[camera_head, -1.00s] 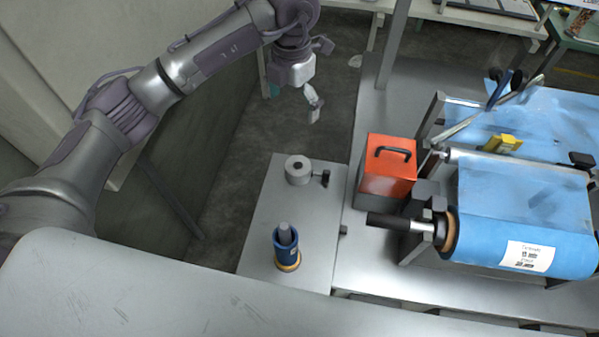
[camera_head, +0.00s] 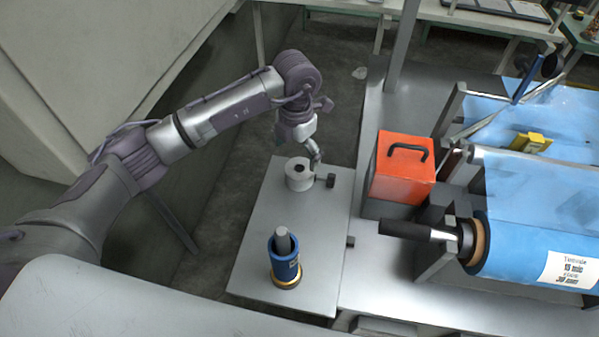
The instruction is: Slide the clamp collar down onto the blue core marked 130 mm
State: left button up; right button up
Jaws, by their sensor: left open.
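The clamp collar (camera_head: 298,176) is a short grey ring with a dark centre hole and a dark knob (camera_head: 330,180) on its right side. It sits on the far part of a grey metal plate. The blue core (camera_head: 285,268) stands upright on the near part of the plate, around a grey post (camera_head: 283,241), with a tan ring at its foot. Any marking on it is too small to read. My left gripper (camera_head: 314,155) is open, just above and behind the collar at its right side. Whether it touches the collar cannot be told. My right gripper is not in view.
An orange box (camera_head: 403,168) with a black handle stands right of the plate. A machine with a blue film roll (camera_head: 540,235) and a black grip (camera_head: 405,229) fills the right. The plate (camera_head: 262,225) is clear between collar and core.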

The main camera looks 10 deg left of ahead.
aim_at(300, 169)
pick_arm(q)
jog(key=shift+s+d+f+p, duration=0.1)
jog(key=shift+f+p, duration=0.1)
jog(key=shift+f, duration=0.8)
jog(key=shift+w+d+f+p, duration=0.1)
jog(key=shift+f+p, duration=0.05)
jog(key=shift+f, duration=0.85)
jog(key=shift+s+d+f+p, duration=0.1)
jog(key=shift+f+p, duration=0.1)
jog(key=shift+f, duration=0.8)
jog(key=c, duration=1.7)
